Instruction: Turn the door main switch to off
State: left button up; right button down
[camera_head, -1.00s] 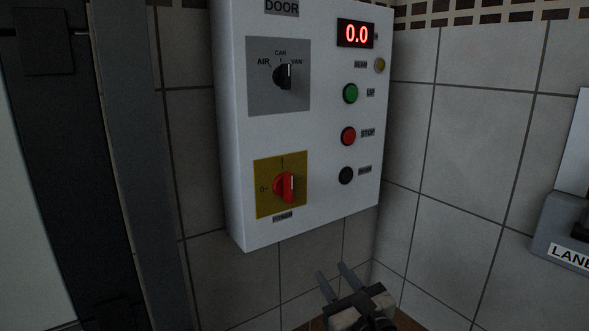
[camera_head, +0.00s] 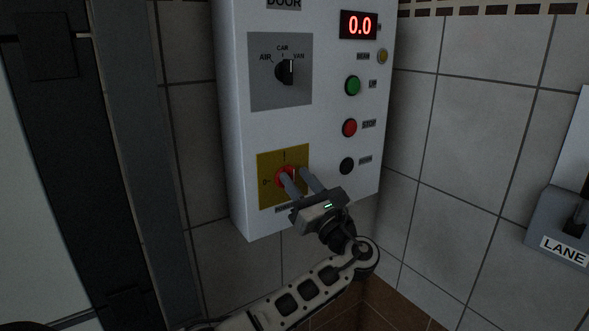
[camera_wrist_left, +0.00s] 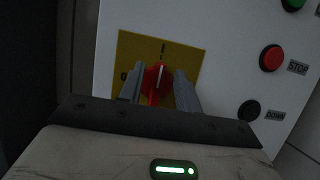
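The white door control box (camera_head: 235,120) hangs on the tiled wall in the head view. Its main switch is a red knob (camera_head: 283,174) on a yellow plate (camera_head: 268,196) at the lower left, with marks "0" and "I". My left gripper (camera_head: 295,176) reaches up from below, its fingers in front of the yellow plate. In the left wrist view the red knob (camera_wrist_left: 157,76) sits between the two spread fingers, its white line pointing up toward the "I". I see a gap beside the knob, so the fingers look open around it. My right gripper is out of view.
Above the switch is a black selector (camera_head: 286,71) marked AIR, CAR, VAN. To the right are the green button (camera_head: 352,86), red STOP button (camera_head: 349,128) and black button (camera_head: 347,166). A grey "LANE" box (camera_head: 560,235) is at the far right.

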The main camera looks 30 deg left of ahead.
pick_arm(q)
jog(key=shift+x, duration=0.9)
grip_shut()
jog(key=shift+f, duration=0.1)
